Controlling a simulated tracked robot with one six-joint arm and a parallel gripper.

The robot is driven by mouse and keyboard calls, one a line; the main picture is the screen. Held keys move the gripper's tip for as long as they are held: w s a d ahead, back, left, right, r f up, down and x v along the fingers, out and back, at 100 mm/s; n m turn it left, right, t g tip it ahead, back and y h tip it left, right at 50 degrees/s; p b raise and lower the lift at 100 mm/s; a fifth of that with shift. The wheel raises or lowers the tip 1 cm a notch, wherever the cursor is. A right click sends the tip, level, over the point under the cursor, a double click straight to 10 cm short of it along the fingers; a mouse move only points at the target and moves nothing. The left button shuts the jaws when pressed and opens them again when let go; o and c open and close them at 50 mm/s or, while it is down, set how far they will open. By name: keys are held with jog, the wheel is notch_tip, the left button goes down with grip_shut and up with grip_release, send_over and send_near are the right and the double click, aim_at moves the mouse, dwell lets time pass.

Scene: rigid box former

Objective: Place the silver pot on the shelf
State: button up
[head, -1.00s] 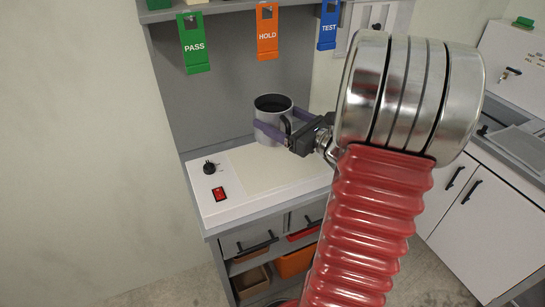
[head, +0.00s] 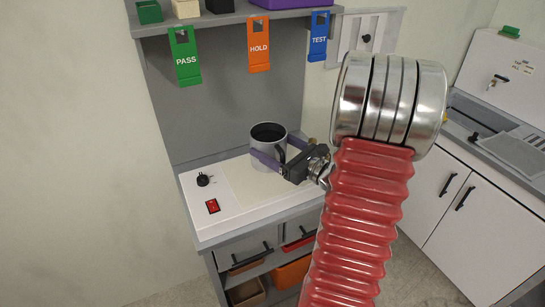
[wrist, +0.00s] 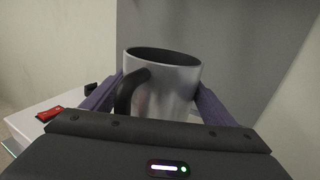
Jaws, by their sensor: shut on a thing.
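The silver pot (head: 268,147) has a dark inside and a black handle. It stands upright between the purple fingers of my gripper (head: 272,160), which is shut on it. In the wrist view the pot (wrist: 168,85) fills the middle, with a finger of my gripper (wrist: 155,98) on each side and the handle facing the camera. The pot is over the pale pad of the white worktop; I cannot tell whether its base touches it. The grey shelf (head: 215,22) runs above the worktop at the top of the head view.
Small green (head: 149,12), cream and black boxes and a purple bin (head: 290,3) stand on the shelf. PASS (head: 186,58), HOLD and TEST tags hang from its front edge. A knob (head: 204,180) and red switch (head: 213,206) sit on the worktop's left. White cabinets stand at right.

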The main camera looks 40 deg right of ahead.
aim_at(272, 156)
jog(key=shift+f, duration=2.05)
jog(key=o, duration=1.3)
jog(key=shift+f, duration=0.1)
jog(key=s, duration=0.3)
jog(key=s+d, duration=0.1)
jog(key=s, duration=0.6)
jog(key=shift+s+d, duration=0.15)
jog(key=shift+s, duration=0.85)
jog(key=shift+c, duration=0.6)
